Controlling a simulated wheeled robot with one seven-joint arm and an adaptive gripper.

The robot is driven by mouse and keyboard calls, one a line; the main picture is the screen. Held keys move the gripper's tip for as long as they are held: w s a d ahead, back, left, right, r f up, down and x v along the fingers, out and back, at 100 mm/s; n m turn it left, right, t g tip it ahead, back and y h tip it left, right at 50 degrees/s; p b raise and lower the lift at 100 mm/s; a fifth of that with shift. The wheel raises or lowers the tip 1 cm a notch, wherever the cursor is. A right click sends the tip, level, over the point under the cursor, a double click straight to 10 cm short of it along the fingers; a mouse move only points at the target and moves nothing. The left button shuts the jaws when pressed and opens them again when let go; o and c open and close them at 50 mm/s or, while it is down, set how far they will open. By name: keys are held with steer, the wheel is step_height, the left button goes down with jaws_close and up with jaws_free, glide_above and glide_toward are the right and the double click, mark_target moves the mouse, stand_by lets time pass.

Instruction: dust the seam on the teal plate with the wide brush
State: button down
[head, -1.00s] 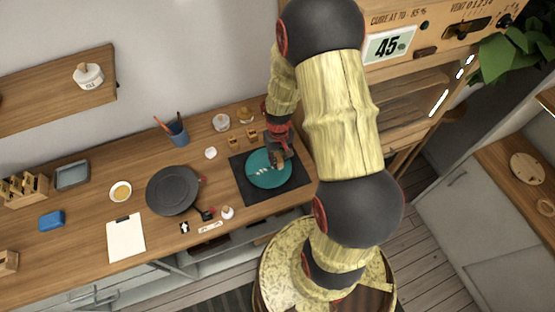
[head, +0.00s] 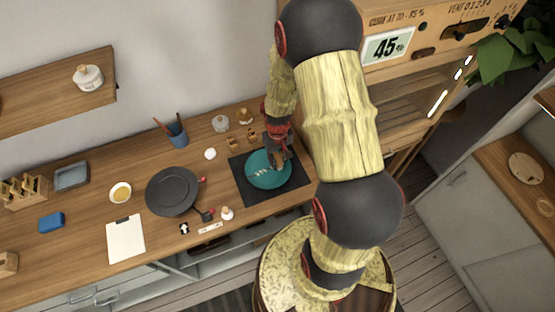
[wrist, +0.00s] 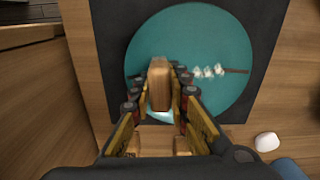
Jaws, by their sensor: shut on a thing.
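The teal plate (head: 262,182) lies flat on a dark mat. It also shows in the wrist view (wrist: 205,100). A line of white marks (wrist: 207,71) runs across it, with a thin dark brown streak (wrist: 236,71) at its right end in the wrist view. My gripper (head: 276,158) is over the back right part of the plate. In the wrist view, its fingers (wrist: 160,92) are shut on a wooden block-like handle, the wide brush (wrist: 159,82). The brush's bristles are hidden, so I cannot tell whether they touch the plate.
The dark mat (head: 245,190) lies near the counter's right end. A dark pan (head: 172,190) sits to its left. A blue cup with brushes (head: 177,136), small jars (head: 221,123) and wooden blocks stand behind. A clipboard (head: 126,238) lies at the front left.

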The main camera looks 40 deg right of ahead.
mark_target(258, 173)
steer(key=shift+w+f, duration=0.1)
steer(key=shift+w, duration=0.1)
steer(key=shift+s+a, duration=0.1)
steer(key=shift+s, duration=0.25)
steer(key=shift+w+a, duration=0.35)
steer(key=shift+a, duration=0.4)
steer(key=shift+s+a, duration=0.1)
steer(key=shift+a, duration=0.75)
steer(key=shift+w+a, duration=0.65)
steer(key=shift+w, duration=0.1)
steer(key=shift+s+a, duration=0.35)
steer(key=shift+a, duration=0.55)
steer(key=shift+w+a, duration=0.6)
steer(key=shift+a, duration=0.05)
